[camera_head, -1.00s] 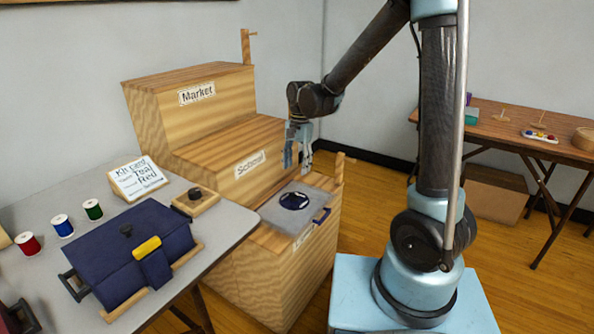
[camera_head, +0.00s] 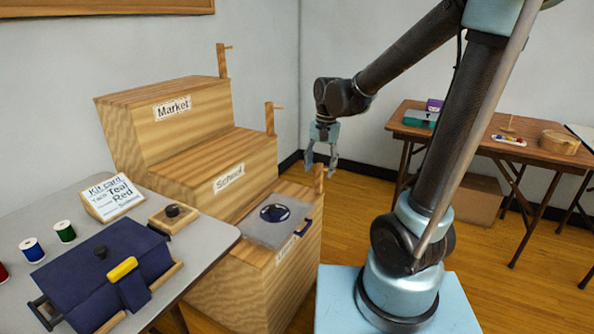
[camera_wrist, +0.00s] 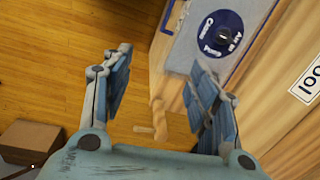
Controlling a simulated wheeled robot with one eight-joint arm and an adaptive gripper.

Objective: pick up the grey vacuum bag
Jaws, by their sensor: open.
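The grey vacuum bag (camera_head: 262,233) lies flat on the lowest step of the wooden stand, with a round dark blue disc (camera_head: 275,212) on top and a blue piece at its right edge. In the wrist view the bag (camera_wrist: 184,48) shows at the top, right of centre, with lettering on its disc. My gripper (camera_head: 321,166) is open and empty, pointing down, above and beyond the bag, near the lowest step's peg. In the wrist view its fingers (camera_wrist: 161,66) are spread apart, with the right fingertip overlapping the bag's lower edge in the picture; no contact is clear.
The wooden stand has steps labelled Market (camera_head: 173,108) and School (camera_head: 229,178). A wooden peg (camera_head: 318,180) rises by the lowest step. The grey table (camera_head: 212,237) at left holds a navy bag (camera_head: 75,278), spools and a kit card (camera_head: 113,198). Another table (camera_head: 478,141) stands at right.

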